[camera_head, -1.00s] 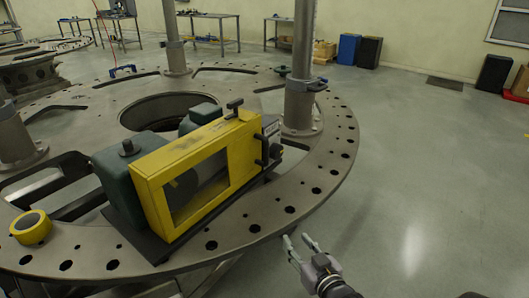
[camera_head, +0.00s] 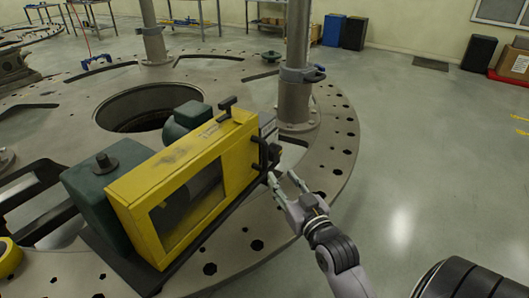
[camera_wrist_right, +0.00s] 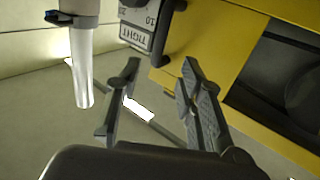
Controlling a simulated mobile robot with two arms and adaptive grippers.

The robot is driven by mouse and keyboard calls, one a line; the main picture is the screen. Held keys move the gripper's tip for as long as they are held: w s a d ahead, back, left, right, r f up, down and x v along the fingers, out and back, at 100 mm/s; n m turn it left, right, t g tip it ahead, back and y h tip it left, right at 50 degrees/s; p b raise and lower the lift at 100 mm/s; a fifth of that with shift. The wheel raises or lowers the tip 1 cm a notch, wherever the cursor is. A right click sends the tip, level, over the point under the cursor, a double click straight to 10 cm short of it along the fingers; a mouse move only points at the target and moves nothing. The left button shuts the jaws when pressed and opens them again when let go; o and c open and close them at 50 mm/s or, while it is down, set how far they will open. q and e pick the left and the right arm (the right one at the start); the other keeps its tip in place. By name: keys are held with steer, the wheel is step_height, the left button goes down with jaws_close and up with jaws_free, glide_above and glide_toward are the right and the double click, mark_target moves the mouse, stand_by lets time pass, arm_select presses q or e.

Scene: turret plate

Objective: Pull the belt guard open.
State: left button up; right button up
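The yellow belt guard (camera_head: 122,208), with a dark window, sits on a dark base beside a green motor housing (camera_head: 92,188). It looks closed over the parts behind it. A black handle (camera_head: 262,152) is on its right end, and a black T-shaped knob (camera_head: 228,103) is on top. My right gripper (camera_head: 283,180) is open and empty, just right of the guard's end and below the handle. In the right wrist view, the open fingers (camera_wrist_right: 155,92) are below a black bar (camera_wrist_right: 170,42) and the yellow guard (camera_wrist_right: 238,38). My left gripper is out of view.
The machine stands on a round metal plate (camera_head: 325,180) with holes along its rim. A metal post (camera_head: 296,80) rises behind the guard's right end. In the wrist view, a plate marked TIGHT (camera_wrist_right: 138,38) is beside the bar.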

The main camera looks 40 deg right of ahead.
mark_target(266, 156)
steer(key=w, duration=0.3)
steer(key=w+d+p, duration=0.1)
steer(key=w, duration=0.3)
steer(key=shift+d+r, duration=0.15)
steer(key=shift+d, duration=0.05)
steer(key=w, duration=0.4)
steer(key=shift+d, duration=0.4)
steer(key=shift+w+d+p, duration=0.1)
steer(key=shift+w+p, duration=0.2)
steer(key=shift+w, duration=0.15)
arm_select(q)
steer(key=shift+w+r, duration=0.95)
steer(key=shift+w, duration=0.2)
arm_select(e)
steer(key=shift+c, duration=0.3)
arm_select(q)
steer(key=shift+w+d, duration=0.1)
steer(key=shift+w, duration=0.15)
arm_select(e)
jaws_close()
